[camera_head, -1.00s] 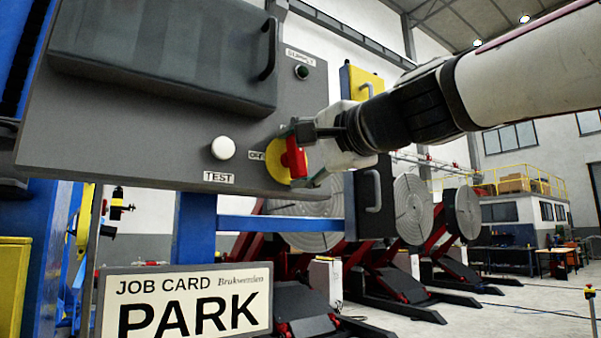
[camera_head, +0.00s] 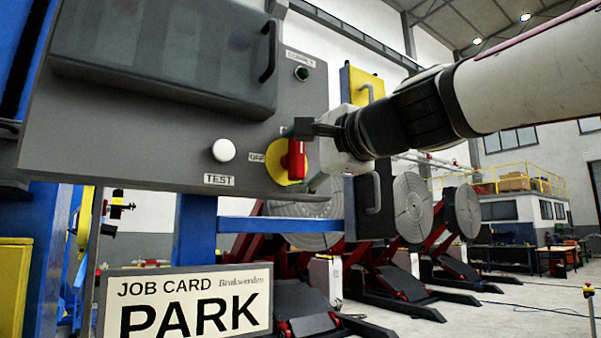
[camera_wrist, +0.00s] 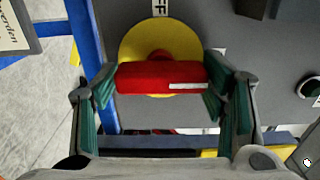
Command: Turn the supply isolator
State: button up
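The supply isolator is a red handle (camera_head: 297,160) on a yellow round plate (camera_head: 274,163), at the lower right of the grey panel. The handle stands upright in the head view. In the wrist view the red handle (camera_wrist: 160,78) lies level across the yellow plate (camera_wrist: 160,43), with a white mark near its right end. My gripper (camera_head: 308,157) is at the handle from the right. In the wrist view my gripper (camera_wrist: 158,88) has one finger at each end of the handle, and both pads appear to touch it. An OFF label (camera_head: 257,157) is left of the plate.
The grey panel (camera_head: 130,150) also carries a white TEST button (camera_head: 223,149), a dark round lamp (camera_head: 302,74) under a label, and a black handle (camera_head: 268,52). A job card (camera_head: 185,300) reading PARK stands below. A blue beam (camera_head: 280,224) runs under the panel.

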jog(key=shift+o, duration=0.2)
jog(key=v, duration=1.2)
dwell(0.4)
jog(key=s+d+f+n+g+h, duration=0.2)
jog(key=f+n, duration=0.1)
jog(key=f, duration=0.8)
jog(key=s+d+f+n+g+h, duration=0.2)
jog(key=s+d+f+g+h, duration=0.1)
jog(key=f, duration=0.8)
jog(key=s+d+f+n+g+h, duration=0.2)
jog(key=f+n, duration=0.1)
jog(key=f, duration=0.8)
jog(key=s+d+f+n+g+h, duration=0.3)
jog(key=s+d+f, duration=0.2)
jog(key=f, duration=0.5)
jog(key=shift+s+d+f, duration=0.2)
jog(key=shift+s+d, duration=0.2)
jog(key=shift+s, duration=0.7)
